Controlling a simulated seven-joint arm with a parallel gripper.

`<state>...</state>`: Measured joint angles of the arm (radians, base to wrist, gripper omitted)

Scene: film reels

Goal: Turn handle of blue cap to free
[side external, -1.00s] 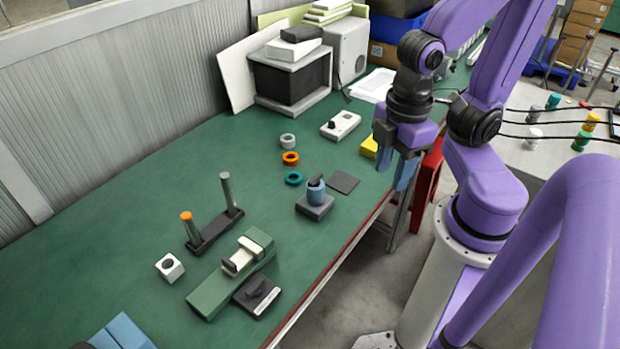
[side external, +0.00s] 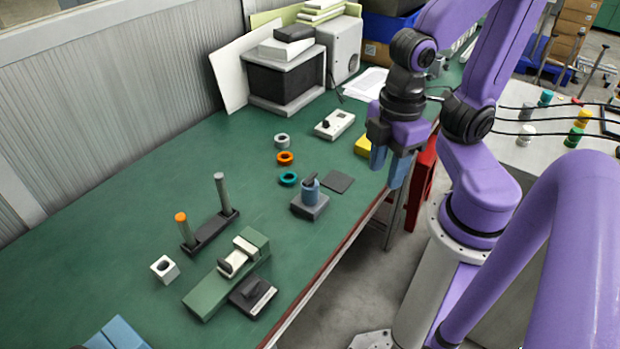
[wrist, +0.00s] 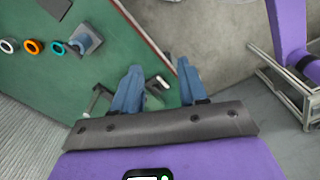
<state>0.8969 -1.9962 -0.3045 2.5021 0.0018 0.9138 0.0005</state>
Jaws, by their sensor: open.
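The blue cap (side external: 310,192) with a dark handle on top stands upright on a small grey base (side external: 309,208) near the bench's front edge. In the wrist view the cap (wrist: 76,46) shows at the upper left, on its base. My gripper (side external: 389,178) is open and empty. It hangs above the bench's front edge, to the right of the cap and apart from it. In the wrist view its two blue fingers (wrist: 160,75) are spread, with bench and bare floor behind them.
Grey, orange (side external: 285,158) and teal (side external: 288,179) rings lie behind the cap. A dark flat plate (side external: 338,181) lies beside it. A two-post stand (side external: 206,232) and a green fixture (side external: 228,277) are at the left. A yellow block (side external: 363,145) lies near my gripper.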

